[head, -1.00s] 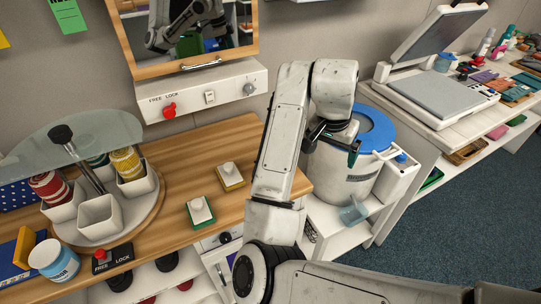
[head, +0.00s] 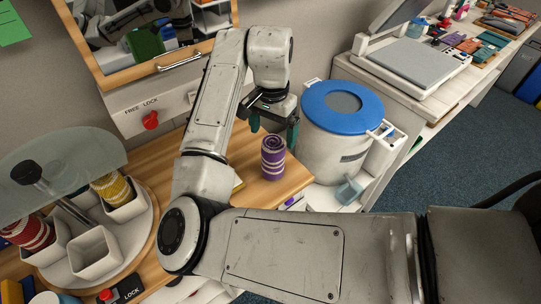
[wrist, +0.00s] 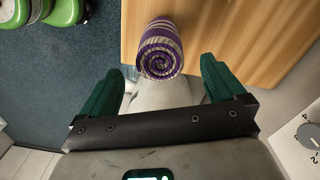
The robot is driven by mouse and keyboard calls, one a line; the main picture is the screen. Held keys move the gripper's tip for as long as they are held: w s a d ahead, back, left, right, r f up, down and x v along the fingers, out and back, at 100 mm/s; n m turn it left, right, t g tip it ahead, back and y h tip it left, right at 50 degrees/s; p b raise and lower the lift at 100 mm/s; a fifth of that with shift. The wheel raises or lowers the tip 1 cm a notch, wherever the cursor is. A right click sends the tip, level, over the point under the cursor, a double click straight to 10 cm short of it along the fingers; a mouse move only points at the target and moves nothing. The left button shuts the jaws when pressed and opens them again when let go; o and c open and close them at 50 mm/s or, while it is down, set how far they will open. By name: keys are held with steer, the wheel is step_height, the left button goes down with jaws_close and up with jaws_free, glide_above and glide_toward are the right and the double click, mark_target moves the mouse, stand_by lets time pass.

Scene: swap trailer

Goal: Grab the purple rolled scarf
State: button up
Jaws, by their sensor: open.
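The purple rolled scarf (head: 273,157), striped with white, stands upright on the wooden counter (head: 302,178) near its right end in the head view. In the wrist view the scarf (wrist: 161,50) shows its spiral end, ahead of and between the two green fingertips. My gripper (head: 274,122) is open, with its fingers above the scarf in the head view. In the wrist view my gripper (wrist: 166,80) has a gap on both sides of the scarf, and no contact is visible.
A white bucket with a blue lid (head: 343,106) stands close to the right of the scarf. A rotating carousel (head: 140,232) with white cups and rolled cloths is at left. The mirror-fronted cabinet (head: 167,61) is behind my arm.

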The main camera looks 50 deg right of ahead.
mark_target(272, 142)
steer(key=shift+a+f+p, duration=0.15)
steer(key=shift+f+p, duration=0.6)
steer(key=shift+f, duration=2.75)
steer(key=c, duration=1.2)
steer(key=shift+o, duration=0.2)
steer(key=shift+r, duration=0.1)
